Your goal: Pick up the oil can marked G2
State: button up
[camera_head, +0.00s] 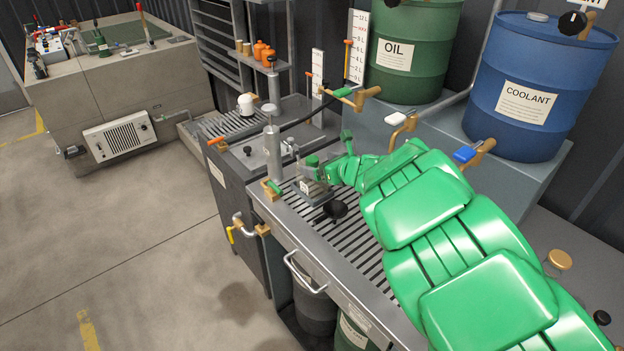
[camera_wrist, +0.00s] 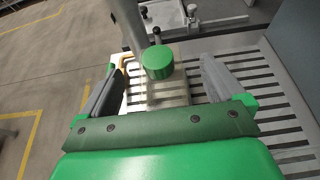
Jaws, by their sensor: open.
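A small grey can with a green cap (camera_head: 312,161) stands on the slatted metal bench top, and it carries a small pale label too small to read, so I cannot confirm G2. In the wrist view its round green cap (camera_wrist: 158,62) shows ahead, with a pale metallic body below it, partly hidden by the gripper's front edge. My gripper (camera_wrist: 165,85) is open, with one grey finger on each side of the can. In the head view my gripper (camera_head: 330,170) is right at the can, partly hiding it. No finger clearly touches it.
A steel post (camera_head: 272,152) with a valve stands just left of the can. A black object (camera_head: 331,211) lies on the slats in front. The green OIL drum (camera_head: 412,55) and blue COOLANT drum (camera_head: 540,85) stand behind, with taps (camera_head: 352,95) reaching over the bench.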

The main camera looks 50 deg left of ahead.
aim_at(308, 160)
jog(key=shift+a, duration=0.55)
jog(key=shift+s+x, duration=0.2)
jog(key=shift+x, duration=2.2)
jog(key=shift+w+r, duration=0.1)
jog(key=c, duration=1.4)
